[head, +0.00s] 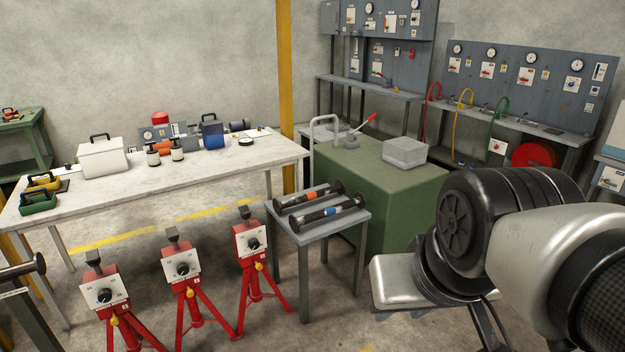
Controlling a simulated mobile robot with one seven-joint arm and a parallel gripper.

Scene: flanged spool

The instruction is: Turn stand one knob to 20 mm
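Three red tripod stands stand on the floor at lower left in the head view: the left stand (100,293), the middle stand (183,271) and the right stand (251,240). Each has a white dial plate with a black knob: the left knob (104,296), the middle knob (183,269) and the right knob (254,244). The scale marks are too small to read, and I cannot tell which is stand one. My gripper (487,327) is at lower right, well apart from the stands. Its fingers are partly cut off by the lower edge, so their opening is unclear.
A small grey table (318,232) with two dark flanged spools (309,194) stands right of the stands. A green cabinet (395,190) is behind it. A long white workbench (215,166) runs behind the stands. Some floor is free between the small table and my arm.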

